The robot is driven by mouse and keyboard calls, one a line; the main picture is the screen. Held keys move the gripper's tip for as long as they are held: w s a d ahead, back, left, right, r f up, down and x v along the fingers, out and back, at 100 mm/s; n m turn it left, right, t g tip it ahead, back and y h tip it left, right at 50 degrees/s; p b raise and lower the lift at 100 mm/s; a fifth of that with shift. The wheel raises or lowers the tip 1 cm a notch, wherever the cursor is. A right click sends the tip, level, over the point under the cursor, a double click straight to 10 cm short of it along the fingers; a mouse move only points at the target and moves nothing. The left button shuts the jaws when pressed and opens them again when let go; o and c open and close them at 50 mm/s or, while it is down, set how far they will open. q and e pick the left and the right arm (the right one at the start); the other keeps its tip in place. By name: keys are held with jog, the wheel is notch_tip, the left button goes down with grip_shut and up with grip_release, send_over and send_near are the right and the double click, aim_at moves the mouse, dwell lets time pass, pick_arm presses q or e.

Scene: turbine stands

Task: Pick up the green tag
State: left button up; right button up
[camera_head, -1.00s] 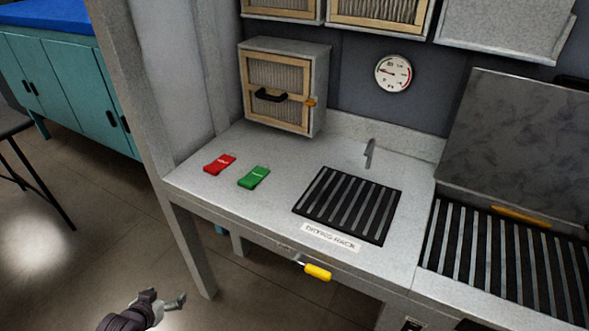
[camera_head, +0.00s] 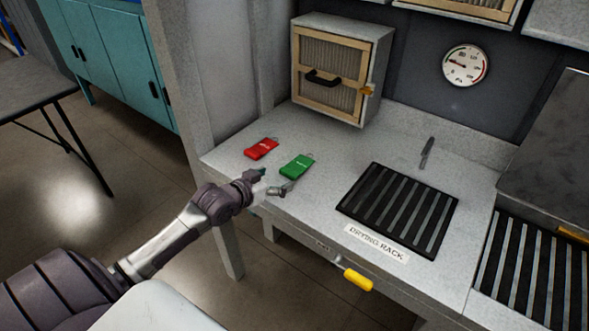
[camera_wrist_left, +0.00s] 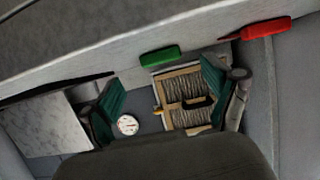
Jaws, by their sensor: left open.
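The green tag (camera_head: 297,166) lies flat on the grey worktop, to the right of a red tag (camera_head: 261,149). In the left wrist view the green tag (camera_wrist_left: 159,56) shows near the worktop edge, with the red tag (camera_wrist_left: 266,29) to its right. My left gripper (camera_head: 275,183) is open and empty at the front edge of the worktop, just in front of the green tag and apart from it. Its two fingers (camera_wrist_left: 165,97) also show in the left wrist view, spread wide. My right gripper is in neither view.
A black slatted drying rack (camera_head: 398,208) lies to the right on the worktop (camera_head: 330,150). A small filter cabinet (camera_head: 340,68) stands at the back. A yellow handle (camera_head: 357,280) sticks out below the front edge. A grey post (camera_head: 182,80) rises at the left.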

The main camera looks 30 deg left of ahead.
aim_at(286, 173)
pick_arm(q)
jog(key=shift+w, duration=0.6)
jog(key=x, duration=0.4)
jog(key=shift+w+p, duration=0.2)
jog(key=shift+p, duration=0.1)
jog(key=shift+s, duration=0.1)
jog(key=shift+c, duration=0.4)
jog(key=c, duration=0.9)
